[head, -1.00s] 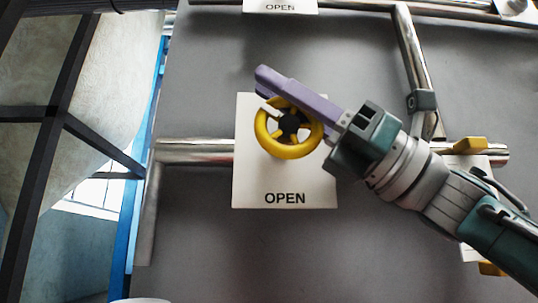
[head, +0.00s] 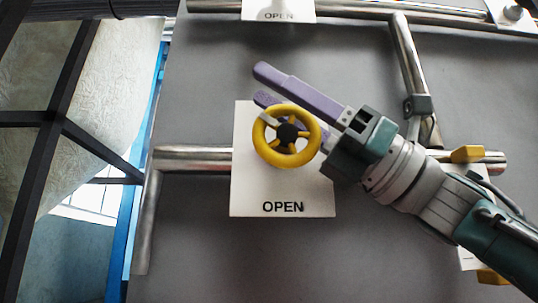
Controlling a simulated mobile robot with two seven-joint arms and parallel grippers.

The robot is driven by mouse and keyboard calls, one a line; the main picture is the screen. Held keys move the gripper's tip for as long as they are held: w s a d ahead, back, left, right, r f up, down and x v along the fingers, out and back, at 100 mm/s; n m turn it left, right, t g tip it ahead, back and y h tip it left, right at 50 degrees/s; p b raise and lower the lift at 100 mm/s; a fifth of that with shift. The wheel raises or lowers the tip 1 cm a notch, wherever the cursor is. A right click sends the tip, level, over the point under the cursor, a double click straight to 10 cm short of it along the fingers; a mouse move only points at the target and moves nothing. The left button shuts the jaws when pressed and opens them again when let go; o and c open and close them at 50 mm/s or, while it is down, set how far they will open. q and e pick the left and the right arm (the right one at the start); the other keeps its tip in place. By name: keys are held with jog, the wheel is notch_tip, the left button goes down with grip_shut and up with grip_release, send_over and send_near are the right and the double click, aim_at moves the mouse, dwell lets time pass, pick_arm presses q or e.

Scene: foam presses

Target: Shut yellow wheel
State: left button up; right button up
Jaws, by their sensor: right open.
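The yellow wheel (head: 287,154) is a round spoked handwheel with a dark hub. It sits in front of a white plate (head: 283,190) marked OPEN, on a metal pipe. A small white mark shows on the wheel's upper left rim. My right gripper (head: 262,84) comes in from the right with two purple fingers. The fingers are apart. One finger lies above the wheel, and the other passes partly behind the wheel's upper rim. Whether a finger touches the wheel I cannot tell. My left gripper is not in view.
Metal pipes (head: 192,158) run across the grey panel (head: 205,90). A yellow handle (head: 467,154) is on the right, partly behind my right arm. Another OPEN plate (head: 279,10) is at the top.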

aim_at(278, 105)
pick_arm(q)
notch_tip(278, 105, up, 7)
jog(key=p, duration=0.7)
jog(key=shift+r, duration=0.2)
pick_arm(e)
notch_tip(278, 105, up, 19)
jog(key=shift+r, duration=0.2)
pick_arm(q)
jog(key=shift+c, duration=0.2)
